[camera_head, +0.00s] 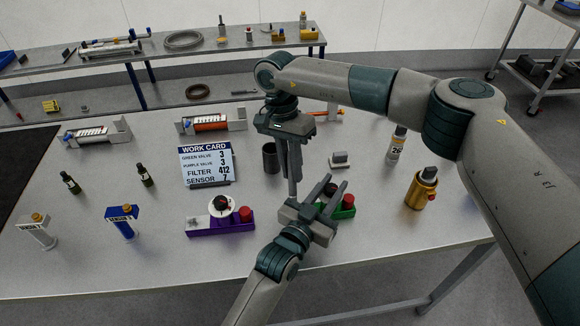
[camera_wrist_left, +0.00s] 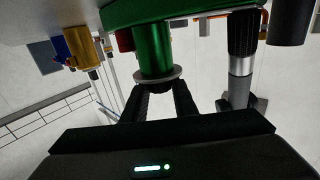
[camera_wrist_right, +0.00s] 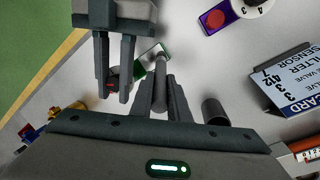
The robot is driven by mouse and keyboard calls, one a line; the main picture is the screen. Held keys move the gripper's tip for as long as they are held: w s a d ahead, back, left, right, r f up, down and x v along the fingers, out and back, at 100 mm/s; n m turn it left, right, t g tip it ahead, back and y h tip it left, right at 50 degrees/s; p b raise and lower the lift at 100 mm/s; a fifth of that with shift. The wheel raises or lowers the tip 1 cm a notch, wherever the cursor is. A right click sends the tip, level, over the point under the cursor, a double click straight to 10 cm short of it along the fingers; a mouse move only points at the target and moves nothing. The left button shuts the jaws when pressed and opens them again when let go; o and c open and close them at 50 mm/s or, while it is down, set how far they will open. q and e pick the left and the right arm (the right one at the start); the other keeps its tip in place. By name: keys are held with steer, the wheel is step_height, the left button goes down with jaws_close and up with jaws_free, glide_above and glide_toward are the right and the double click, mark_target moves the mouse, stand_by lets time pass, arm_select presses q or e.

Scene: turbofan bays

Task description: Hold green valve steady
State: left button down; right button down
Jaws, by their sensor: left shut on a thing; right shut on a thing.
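The green valve (camera_head: 347,211) sits on the table, with a red part showing beside its green body. It is partly hidden behind my left gripper (camera_head: 334,196). In the left wrist view, the valve's green cylinder and grey disc (camera_wrist_left: 157,78) are at the fingertips, and my left gripper is shut on it just past the disc. My right gripper (camera_head: 290,165) hangs above and left of it, shut on a slim grey rod (camera_wrist_right: 160,72). In the right wrist view, a piece of the green base (camera_wrist_right: 150,53) shows close to the rod; contact cannot be told.
The purple valve (camera_head: 222,226) sits to the left and the work card (camera_head: 207,164) behind it. A dark cup (camera_head: 271,158) stands close to my right gripper. A gold bottle (camera_head: 421,190) stands to the right.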

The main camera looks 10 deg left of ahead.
steer(key=shift+d, duration=1.2)
steer(key=shift+s+d, duration=0.25)
steer(key=shift+s, duration=0.5)
steer(key=shift+w, duration=0.1)
steer(key=shift+w+d, duration=0.3)
steer(key=shift+w, duration=0.15)
steer(key=shift+s+a, duration=0.25)
steer(key=shift+a, duration=0.55)
